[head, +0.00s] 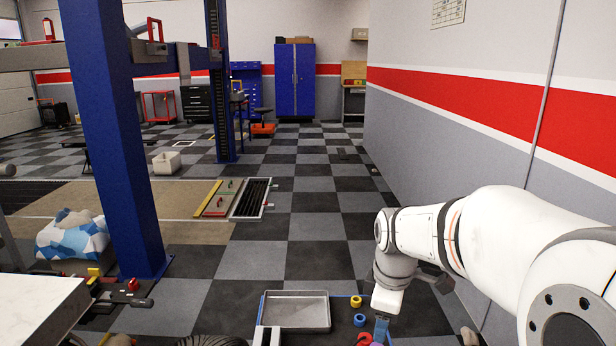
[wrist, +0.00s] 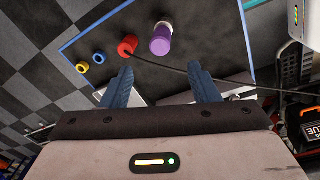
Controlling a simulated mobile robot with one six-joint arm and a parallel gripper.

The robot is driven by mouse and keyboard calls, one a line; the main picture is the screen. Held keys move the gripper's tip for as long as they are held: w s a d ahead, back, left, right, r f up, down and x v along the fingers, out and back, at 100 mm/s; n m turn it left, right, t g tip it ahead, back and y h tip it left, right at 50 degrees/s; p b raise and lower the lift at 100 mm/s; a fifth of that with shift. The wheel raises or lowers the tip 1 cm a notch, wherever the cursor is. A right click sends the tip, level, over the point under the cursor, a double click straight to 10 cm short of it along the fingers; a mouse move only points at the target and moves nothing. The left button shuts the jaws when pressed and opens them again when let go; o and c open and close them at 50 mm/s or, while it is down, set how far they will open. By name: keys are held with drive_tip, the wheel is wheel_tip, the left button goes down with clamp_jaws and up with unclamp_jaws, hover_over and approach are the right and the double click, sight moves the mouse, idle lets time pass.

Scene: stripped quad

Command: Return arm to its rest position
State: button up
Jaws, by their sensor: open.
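My white arm (head: 480,230) reaches in from the right in the head view and bends down at its wrist. My gripper (head: 381,328) points down near the bottom of the head view, partly cut off by the frame edge. In the wrist view my gripper (wrist: 160,90) shows two blue fingers spread apart with nothing between them. Beyond the fingertips are a purple cylinder with a pale top (wrist: 161,40) and a red ring (wrist: 127,46). A blue ring (wrist: 99,58) and a yellow ring (wrist: 82,67) lie farther left.
A grey metal tray (head: 297,294) is left of the gripper in the head view. A blue lift post (head: 118,150) stands at left, and a white surface (head: 40,310) is at lower left. The wall (head: 480,110) runs close along the right. The checkered floor ahead (head: 310,190) is mostly clear.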

drive_tip(key=s+r+m+p, duration=0.2)
drive_tip(key=s+m, duration=0.4)
drive_tip(key=s, duration=0.1)
drive_tip(key=s+r+m+t+p, duration=0.1)
drive_tip(key=s+r+m+p, duration=0.1)
drive_tip(key=s+m, duration=0.5)
drive_tip(key=shift+s+r, duration=0.15)
drive_tip(key=shift+r, duration=0.4)
